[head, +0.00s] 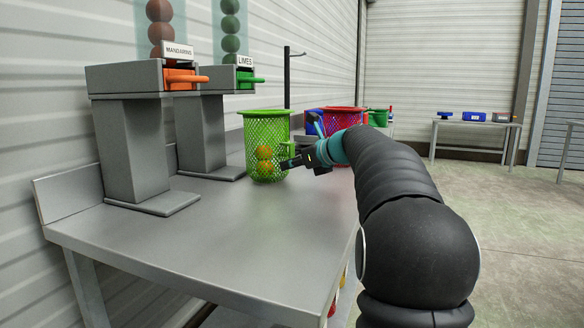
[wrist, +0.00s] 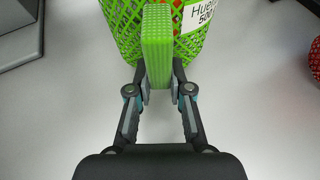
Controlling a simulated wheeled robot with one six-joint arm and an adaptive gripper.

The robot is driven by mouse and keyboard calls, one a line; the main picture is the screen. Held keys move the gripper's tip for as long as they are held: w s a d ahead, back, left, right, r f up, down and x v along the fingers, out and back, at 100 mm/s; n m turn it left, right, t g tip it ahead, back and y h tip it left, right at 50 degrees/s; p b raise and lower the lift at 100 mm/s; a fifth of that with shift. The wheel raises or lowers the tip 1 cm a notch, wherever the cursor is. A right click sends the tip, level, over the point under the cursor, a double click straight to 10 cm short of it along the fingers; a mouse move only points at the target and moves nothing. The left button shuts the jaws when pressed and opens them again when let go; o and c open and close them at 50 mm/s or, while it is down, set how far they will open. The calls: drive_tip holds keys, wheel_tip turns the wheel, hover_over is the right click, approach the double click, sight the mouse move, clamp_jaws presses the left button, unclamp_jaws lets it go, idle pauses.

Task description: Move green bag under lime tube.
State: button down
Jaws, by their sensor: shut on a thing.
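The green net bag (head: 266,148) stands upright at the table's far part, with orange fruit inside it. It also shows in the wrist view (wrist: 125,25), with a white label at its right. My gripper (head: 287,163) is at the right side of the bag. In the wrist view, my gripper (wrist: 160,88) is shut on the bag's upright green handle strip (wrist: 157,45). The lime tube (head: 230,22) holds dark green limes above a dispenser labelled LIMES, with a green lever (head: 250,79). The bag is in front and to the right of this dispenser.
The mandarin dispenser (head: 130,150) with an orange lever (head: 185,77) stands left of the lime dispenser. Red and blue nets (head: 344,119) stand behind my gripper. A black post (head: 287,77) rises behind the bag. The table's front (head: 215,240) is clear.

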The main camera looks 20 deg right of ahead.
drive_tip(key=c, duration=1.1)
unclamp_jaws()
drive_tip(key=shift+f, duration=0.1)
drive_tip(key=shift+o, duration=0.2)
drive_tip(key=shift+s, duration=0.1)
drive_tip(key=v, duration=1.2)
